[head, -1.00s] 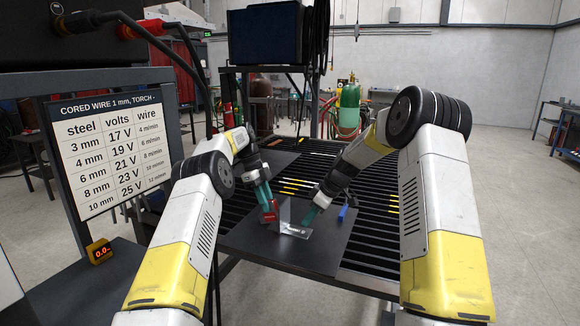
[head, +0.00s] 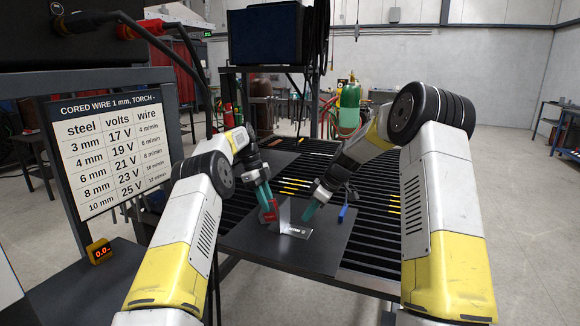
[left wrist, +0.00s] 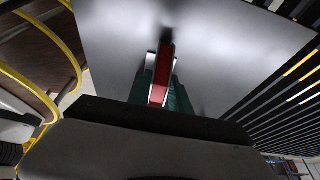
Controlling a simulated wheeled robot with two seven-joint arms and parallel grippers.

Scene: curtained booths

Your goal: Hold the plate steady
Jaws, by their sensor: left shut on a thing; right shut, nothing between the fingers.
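A small light metal plate (head: 285,212) stands upright, beside a flat labelled metal plate (head: 298,233) on the dark sheet. A red block (head: 268,212) touches or sits close against the upright plate's left side. My left gripper (head: 265,199) has teal fingers shut on the red block. In the left wrist view the red block (left wrist: 160,85) is between the teal fingers, in front of a wide grey metal surface (left wrist: 215,45). My right gripper (head: 311,217) is shut and empty, just above and right of the flat plate. Its fingertips look slightly apart from the plate.
The dark sheet (head: 325,250) lies on a black slatted table (head: 380,235). A blue tool (head: 343,211) lies right of my right gripper. Yellow-marked sticks (head: 290,187) lie behind. A settings board (head: 115,150) and a small display box (head: 99,251) stand at left.

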